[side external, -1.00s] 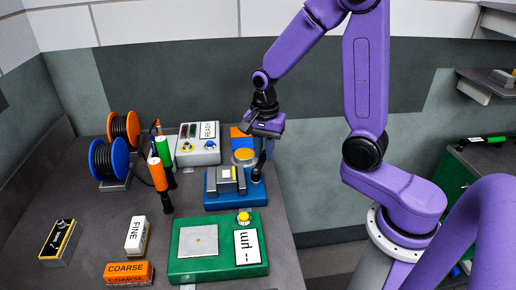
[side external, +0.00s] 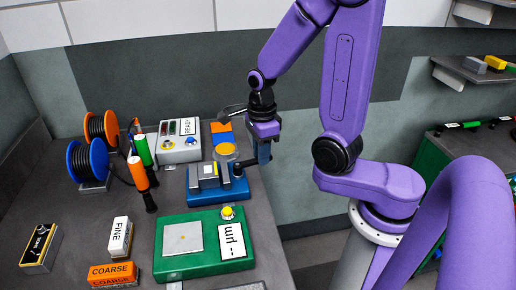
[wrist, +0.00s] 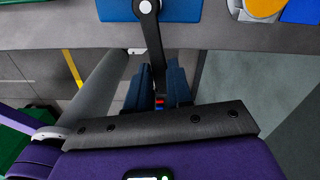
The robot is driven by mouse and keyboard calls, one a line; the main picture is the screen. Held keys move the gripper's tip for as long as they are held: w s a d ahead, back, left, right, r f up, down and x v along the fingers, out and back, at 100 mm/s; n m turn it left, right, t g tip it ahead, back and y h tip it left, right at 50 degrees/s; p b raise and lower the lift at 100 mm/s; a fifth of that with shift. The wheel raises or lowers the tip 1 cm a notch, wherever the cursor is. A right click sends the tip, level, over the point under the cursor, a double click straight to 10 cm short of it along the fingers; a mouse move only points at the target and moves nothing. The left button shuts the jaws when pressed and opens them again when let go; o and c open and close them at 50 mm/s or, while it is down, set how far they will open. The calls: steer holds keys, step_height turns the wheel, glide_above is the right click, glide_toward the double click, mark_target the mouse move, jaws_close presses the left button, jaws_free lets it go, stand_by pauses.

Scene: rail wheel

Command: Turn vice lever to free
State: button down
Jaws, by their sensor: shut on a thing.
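The vice (side external: 212,181) has a blue base and grey jaws and stands near the right edge of the bench. Its blue base also shows at the top of the wrist view (wrist: 183,10). The dark vice lever (wrist: 152,40) runs from the base out past the bench edge, into my gripper. My gripper (side external: 264,157) is to the right of the vice, at the bench edge. In the wrist view its blue fingers (wrist: 160,88) are shut around the lever's far end.
A green box (side external: 205,240) with a yellow button is in front of the vice. Orange and green handled tools (side external: 140,170), cable spools (side external: 88,160) and blocks (side external: 112,273) are to the left.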

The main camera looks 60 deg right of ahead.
steer(key=shift+s+a+m, duration=0.35)
steer(key=shift+s+m, duration=0.1)
steer(key=shift+m, duration=0.65)
steer(key=shift+a, duration=0.1)
steer(key=c, duration=1)
jaws_free()
steer(key=shift+s, duration=0.1)
step_height(320, 180, up, 18)
steer(key=shift+f, duration=0.25)
